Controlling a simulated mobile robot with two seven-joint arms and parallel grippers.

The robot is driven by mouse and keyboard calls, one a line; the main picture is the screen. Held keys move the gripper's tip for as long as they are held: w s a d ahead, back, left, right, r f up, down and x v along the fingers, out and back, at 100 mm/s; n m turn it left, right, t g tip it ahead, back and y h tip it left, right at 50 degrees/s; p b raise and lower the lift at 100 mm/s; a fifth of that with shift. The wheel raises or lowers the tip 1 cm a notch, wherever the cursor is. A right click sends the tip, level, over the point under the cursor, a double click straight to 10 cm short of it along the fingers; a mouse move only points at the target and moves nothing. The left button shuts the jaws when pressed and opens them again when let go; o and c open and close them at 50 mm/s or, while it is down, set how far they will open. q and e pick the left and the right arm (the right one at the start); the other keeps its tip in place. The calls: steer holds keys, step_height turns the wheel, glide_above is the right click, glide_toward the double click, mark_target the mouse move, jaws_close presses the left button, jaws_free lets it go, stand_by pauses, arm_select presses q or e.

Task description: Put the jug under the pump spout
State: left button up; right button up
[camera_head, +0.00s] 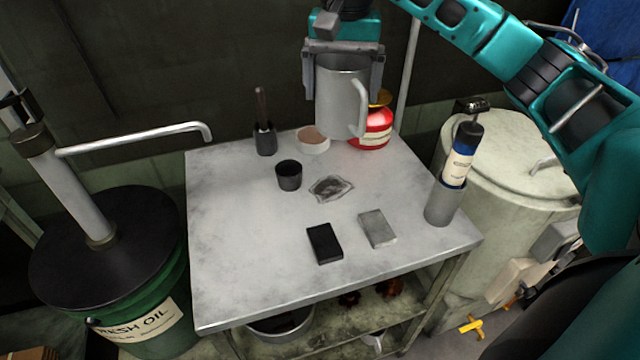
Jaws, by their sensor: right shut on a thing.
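The jug (340,101) is a grey metal vessel with a handle on its right side. My right gripper (343,62) is shut on the jug and holds it upright in the air above the back of the table (230,240). The pump (75,195) stands on the green fresh oil drum (150,325) at the left. Its spout (135,138) reaches right from the pump and bends down at its tip, close to the table's back left corner. The jug is well to the right of the spout. My left gripper is not in view.
On the table are a brush in a holder (265,138), a black cup (288,176), a round tin (313,140), a red can (372,130), a rag (330,188), two blocks (324,243) and a bottle in a grey holder (458,165). The table's left side is clear. A pale drum (510,170) stands right.

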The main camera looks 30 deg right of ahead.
mark_target(340, 123)
step_height(340, 123, down, 7)
steer(key=shift+f+b, duration=0.1)
steer(key=shift+b, duration=0.95)
steer(key=shift+f, duration=6.35)
steer(key=shift+f+b, duration=0.15)
steer(key=shift+b, duration=0.2)
steer(key=o, duration=0.7)
steer(key=shift+o, duration=0.6)
